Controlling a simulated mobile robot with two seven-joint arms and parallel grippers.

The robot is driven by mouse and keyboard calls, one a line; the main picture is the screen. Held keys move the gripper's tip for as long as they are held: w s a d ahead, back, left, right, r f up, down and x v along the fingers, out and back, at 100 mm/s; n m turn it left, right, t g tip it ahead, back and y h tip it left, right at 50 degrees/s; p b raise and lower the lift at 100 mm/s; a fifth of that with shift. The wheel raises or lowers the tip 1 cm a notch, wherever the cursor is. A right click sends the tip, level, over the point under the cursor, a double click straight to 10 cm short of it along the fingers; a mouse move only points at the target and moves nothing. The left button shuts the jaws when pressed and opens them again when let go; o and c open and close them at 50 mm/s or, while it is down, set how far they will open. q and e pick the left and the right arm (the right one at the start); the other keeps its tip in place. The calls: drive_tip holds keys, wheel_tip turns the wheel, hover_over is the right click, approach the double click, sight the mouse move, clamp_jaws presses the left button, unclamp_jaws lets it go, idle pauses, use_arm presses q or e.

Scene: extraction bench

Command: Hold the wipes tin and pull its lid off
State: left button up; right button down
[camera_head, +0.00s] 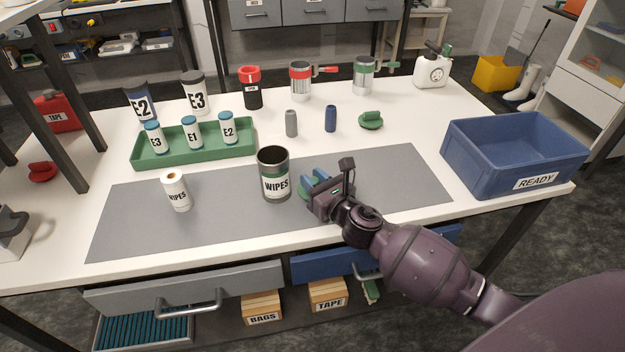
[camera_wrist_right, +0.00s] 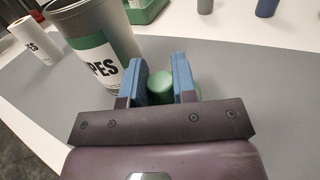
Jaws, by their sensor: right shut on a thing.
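The wipes tin (camera_head: 273,170) is a dark grey can with a green and white label. It stands upright on the grey mat, and its top is open with a dark inside; it also shows in the right wrist view (camera_wrist_right: 98,45). My right gripper (camera_head: 318,182) is just right of the tin, low over the mat. It is shut on the green lid (camera_head: 307,190), whose round knob sits between the blue fingers in the right wrist view (camera_wrist_right: 160,86). The lid is apart from the tin. I cannot tell whether it touches the mat. My left gripper is out of view.
A white wipes roll (camera_head: 178,192) stands on the mat (camera_head: 225,222) left of the tin. A green tray (camera_head: 205,153) with labelled bottles is behind it. A blue READY crate (camera_head: 480,165) stands at right. Small cylinders and another green object (camera_head: 370,121) are behind. The mat's right part is clear.

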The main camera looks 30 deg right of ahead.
drive_tip(key=shift+f+b, duration=0.3)
drive_tip(key=shift+f, duration=0.25)
drive_tip(key=shift+f, duration=0.1)
drive_tip(key=c, duration=1.1)
unclamp_jaws()
drive_tip(key=shift+s, duration=0.1)
drive_tip(key=shift+o, duration=0.9)
drive_tip(key=shift+f, duration=0.2)
drive_tip(key=shift+r, duration=0.25)
drive_tip(key=shift+r+p, duration=0.35)
drive_tip(key=shift+r, duration=0.15)
drive_tip(key=s, duration=0.4)
drive_tip(key=s+d, duration=0.1)
drive_tip(key=s, duration=0.6)
drive_tip(key=shift+s+d+r, duration=0.1)
drive_tip(key=shift+s+d, duration=0.2)
drive_tip(key=shift+s, duration=0.05)
